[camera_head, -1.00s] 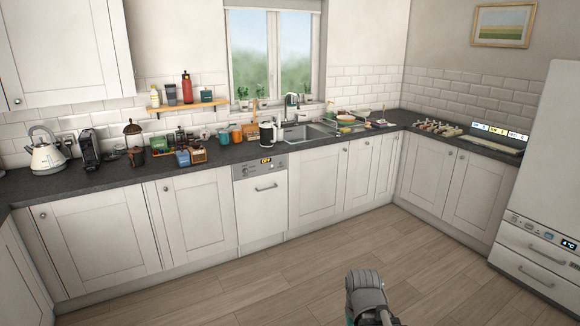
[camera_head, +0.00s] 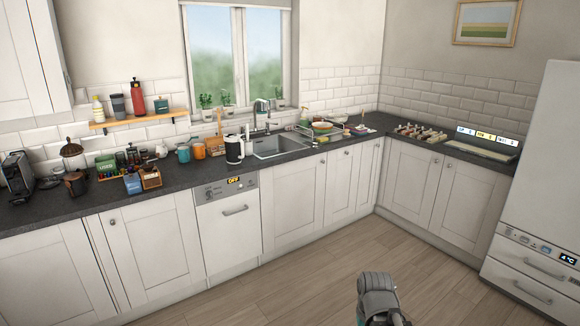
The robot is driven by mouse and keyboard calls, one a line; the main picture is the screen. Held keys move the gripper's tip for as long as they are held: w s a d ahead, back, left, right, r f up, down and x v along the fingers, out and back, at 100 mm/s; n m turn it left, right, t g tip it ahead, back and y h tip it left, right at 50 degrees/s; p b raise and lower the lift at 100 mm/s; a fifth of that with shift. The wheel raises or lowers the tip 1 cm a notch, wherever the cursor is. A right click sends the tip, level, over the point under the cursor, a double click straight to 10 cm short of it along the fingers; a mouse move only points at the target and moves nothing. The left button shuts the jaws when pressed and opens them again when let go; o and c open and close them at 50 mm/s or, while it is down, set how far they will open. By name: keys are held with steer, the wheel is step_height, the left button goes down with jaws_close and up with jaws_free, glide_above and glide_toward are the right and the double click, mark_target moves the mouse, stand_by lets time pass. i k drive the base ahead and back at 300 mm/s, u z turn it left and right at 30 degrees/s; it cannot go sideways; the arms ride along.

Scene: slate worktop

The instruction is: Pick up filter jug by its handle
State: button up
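A white jug with dark parts (camera_head: 234,149), which looks like the filter jug, stands upright on the slate worktop (camera_head: 180,196) just left of the sink. It is small in the picture, and I cannot clearly make out its handle. Only a grey rounded part of my own arm shows at the bottom edge, right of centre, far from the jug. My gripper's fingers are not in view.
The sink (camera_head: 280,146) and tap (camera_head: 262,112) are right of the jug. Jars and boxes crowd further left. The wooden floor (camera_head: 290,290) before the cabinets is clear.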

mark_target(233, 146)
steer(key=u, duration=0.15)
steer(key=i, duration=1.8)
steer(key=u, duration=0.65)
steer(key=i, duration=1.05)
steer(key=u, duration=0.4)
